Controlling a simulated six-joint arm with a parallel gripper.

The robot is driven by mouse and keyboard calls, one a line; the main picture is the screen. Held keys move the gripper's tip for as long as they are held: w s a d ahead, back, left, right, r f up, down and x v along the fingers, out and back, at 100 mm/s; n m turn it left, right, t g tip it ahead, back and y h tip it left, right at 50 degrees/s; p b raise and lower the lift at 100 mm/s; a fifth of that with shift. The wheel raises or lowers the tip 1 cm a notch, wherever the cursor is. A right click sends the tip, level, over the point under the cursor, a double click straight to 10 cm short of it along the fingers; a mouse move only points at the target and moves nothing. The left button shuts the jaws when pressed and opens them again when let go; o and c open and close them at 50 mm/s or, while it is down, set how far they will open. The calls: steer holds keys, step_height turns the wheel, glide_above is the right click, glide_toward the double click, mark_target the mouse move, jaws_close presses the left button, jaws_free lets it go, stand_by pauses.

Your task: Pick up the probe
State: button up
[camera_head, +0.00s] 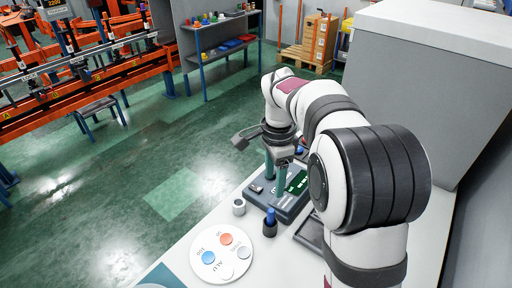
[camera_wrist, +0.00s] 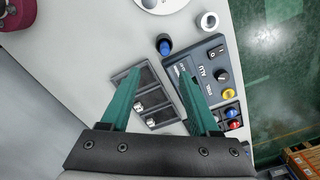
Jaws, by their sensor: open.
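A small dark-blue upright piece with a black base (camera_head: 270,222), which looks like the probe, stands on the white bench in front of the grey instrument box. It also shows in the wrist view (camera_wrist: 165,46), just beyond my fingertips. My gripper (camera_head: 275,190) points down over the instrument box, its two teal fingers apart and nothing seen between them. In the wrist view my gripper (camera_wrist: 159,68) has its fingers wide apart above the bench. The instrument box (camera_wrist: 203,72) has a display, a black knob and a yellow knob. How high the fingertips are is hard to tell.
A dark compartment tray (camera_wrist: 146,94) with small metal pieces lies left of the instrument box. A white ring-shaped cup (camera_head: 239,207) and a round white plate with coloured discs (camera_head: 222,270) are close by. A large grey cabinet (camera_head: 430,70) stands behind my arm.

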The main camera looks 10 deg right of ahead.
mark_target(271, 210)
steer(key=f, duration=1)
steer(key=w+f, duration=0.1)
steer(key=f, duration=0.5)
jaws_close()
